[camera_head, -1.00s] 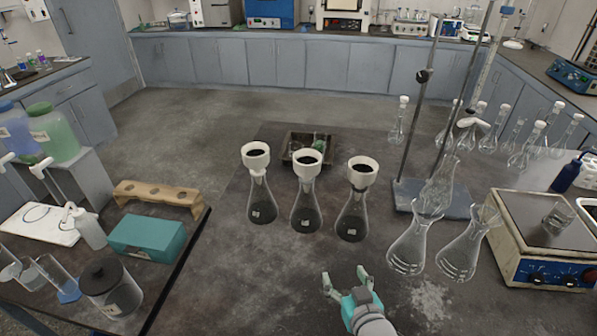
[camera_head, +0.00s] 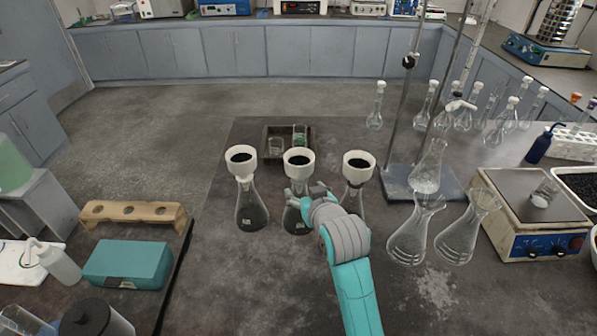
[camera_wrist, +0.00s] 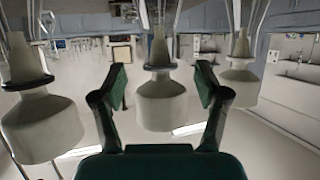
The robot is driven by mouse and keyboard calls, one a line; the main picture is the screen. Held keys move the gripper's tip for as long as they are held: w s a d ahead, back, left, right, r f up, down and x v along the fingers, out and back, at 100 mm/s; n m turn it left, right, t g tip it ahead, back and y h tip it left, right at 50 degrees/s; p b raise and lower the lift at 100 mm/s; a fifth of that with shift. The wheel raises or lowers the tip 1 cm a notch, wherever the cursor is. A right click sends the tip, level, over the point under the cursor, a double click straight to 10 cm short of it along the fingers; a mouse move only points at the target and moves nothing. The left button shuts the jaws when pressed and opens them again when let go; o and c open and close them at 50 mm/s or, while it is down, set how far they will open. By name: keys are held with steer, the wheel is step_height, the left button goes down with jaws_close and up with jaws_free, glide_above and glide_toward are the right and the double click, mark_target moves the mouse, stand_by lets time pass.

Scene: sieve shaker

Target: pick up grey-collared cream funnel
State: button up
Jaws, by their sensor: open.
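Three cream funnels sit upright in the necks of three conical flasks, each with dark material in its cup. One outer funnel shows a black collar in the wrist view (camera_wrist: 40,122); the other (camera_wrist: 238,86) has a light collar, shade unclear. My gripper (camera_head: 303,191) is open and empty, in front of the middle flask's neck and partly hiding it.
The neighbouring flasks, left (camera_head: 252,208) and right (camera_head: 352,200), stand close on both sides. Clear flasks (camera_head: 408,240) and a stand base (camera_head: 425,182) are to the right, near a hotplate (camera_head: 535,205). A tray (camera_head: 268,148) lies behind.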

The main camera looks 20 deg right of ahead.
mark_target(302, 186)
steer(key=shift+x, duration=2.9)
steer(key=shift+r, duration=0.1)
steer(key=c, duration=1.3)
steer(key=shift+r, duration=0.1)
